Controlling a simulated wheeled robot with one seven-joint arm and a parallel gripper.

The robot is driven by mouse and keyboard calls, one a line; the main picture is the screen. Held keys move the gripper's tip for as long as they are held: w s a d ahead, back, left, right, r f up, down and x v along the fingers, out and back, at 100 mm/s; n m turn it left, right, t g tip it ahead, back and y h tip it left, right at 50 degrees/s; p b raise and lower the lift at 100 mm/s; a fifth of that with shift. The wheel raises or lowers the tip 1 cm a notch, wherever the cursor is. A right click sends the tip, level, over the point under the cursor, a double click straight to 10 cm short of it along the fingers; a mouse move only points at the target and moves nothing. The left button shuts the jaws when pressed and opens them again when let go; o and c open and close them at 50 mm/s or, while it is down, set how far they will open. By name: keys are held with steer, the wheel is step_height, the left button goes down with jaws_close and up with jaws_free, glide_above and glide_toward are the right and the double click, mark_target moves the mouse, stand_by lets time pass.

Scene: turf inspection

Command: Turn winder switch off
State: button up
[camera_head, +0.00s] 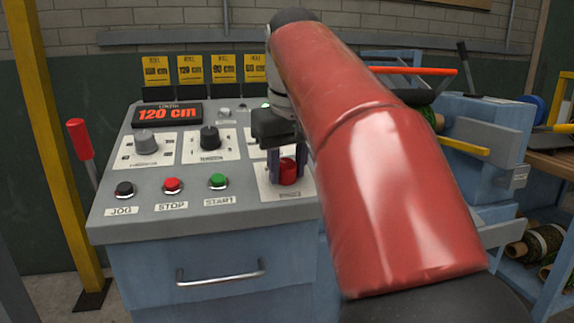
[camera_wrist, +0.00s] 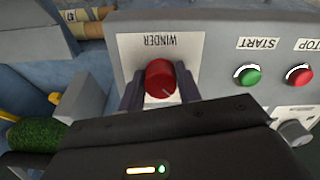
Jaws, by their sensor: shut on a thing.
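The winder switch is a red round knob (camera_head: 288,174) on a white plate at the right front of the grey console. The wrist view shows the same knob (camera_wrist: 160,76), with the word WINDER upside down above it. A thin pale mark on the knob points to the lower right in that view. My gripper (camera_head: 287,165) reaches down from above, with one dark finger on each side of the knob. In the wrist view my gripper (camera_wrist: 160,88) is shut on the knob. The plate's other markings are partly hidden by my gripper.
The console (camera_head: 240,215) also bears a black JOG button (camera_head: 125,189), a red STOP button (camera_head: 172,185), a green START button (camera_head: 218,181), a grey dial (camera_head: 146,144), a black TENSION dial (camera_head: 210,138) and a display (camera_head: 167,114) reading 120 cm. A yellow post (camera_head: 55,140) stands at left.

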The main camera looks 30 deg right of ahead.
steer(key=shift+n, duration=0.3)
steer(key=o, duration=1)
steer(key=shift+c, duration=0.2)
steer(key=shift+r, duration=0.1)
steer(key=v, duration=0.7)
steer(key=shift+s+r, duration=0.15)
steer(key=shift+r, duration=0.15)
